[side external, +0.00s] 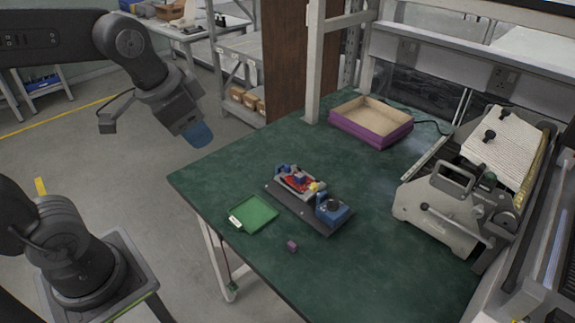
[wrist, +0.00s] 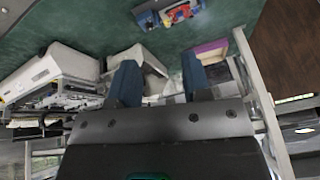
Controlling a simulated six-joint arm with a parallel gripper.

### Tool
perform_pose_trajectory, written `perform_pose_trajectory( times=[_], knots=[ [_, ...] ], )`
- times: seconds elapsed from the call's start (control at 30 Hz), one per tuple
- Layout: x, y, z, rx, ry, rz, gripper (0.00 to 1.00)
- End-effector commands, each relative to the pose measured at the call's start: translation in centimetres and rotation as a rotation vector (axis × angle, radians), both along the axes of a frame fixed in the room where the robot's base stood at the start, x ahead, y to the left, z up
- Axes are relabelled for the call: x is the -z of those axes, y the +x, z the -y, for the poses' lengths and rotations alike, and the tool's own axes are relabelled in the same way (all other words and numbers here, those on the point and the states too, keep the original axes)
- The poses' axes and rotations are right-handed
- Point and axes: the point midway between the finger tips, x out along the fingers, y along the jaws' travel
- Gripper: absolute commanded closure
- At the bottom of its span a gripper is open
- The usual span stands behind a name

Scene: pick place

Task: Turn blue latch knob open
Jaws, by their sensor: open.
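A dark fixture plate (side external: 290,210) lies on the green table. At its right end is a blue block (side external: 333,213) with a dark round knob (side external: 333,204) on top. At its left end is a grey holder with a red piece, small blue parts (side external: 284,169) and a yellow part (side external: 315,187). I cannot tell which blue part is the latch knob or how it is turned. My gripper (side external: 198,135) is open and empty, high off the table's left side. Its blue fingers stand apart in the wrist view (wrist: 161,75).
A green tray (side external: 262,212) lies left of the fixture, with a small purple cube (side external: 292,246) in front. A purple-sided box (side external: 371,136) stands at the back. A large grey machine (side external: 455,205) fills the right side. Table between fixture and box is clear.

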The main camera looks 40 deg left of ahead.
Motion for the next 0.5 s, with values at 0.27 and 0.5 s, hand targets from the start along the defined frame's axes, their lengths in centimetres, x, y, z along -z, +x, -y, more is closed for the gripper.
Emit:
perform_pose_trajectory(
  times=[0.27,0.5],
  knots=[
    [0.2,10.8,-1.8,0.406,0.154,-0.148,0.56],
    [4.4,19.5,-3.9,0.777,0.235,-0.257,0.56]
  ],
)
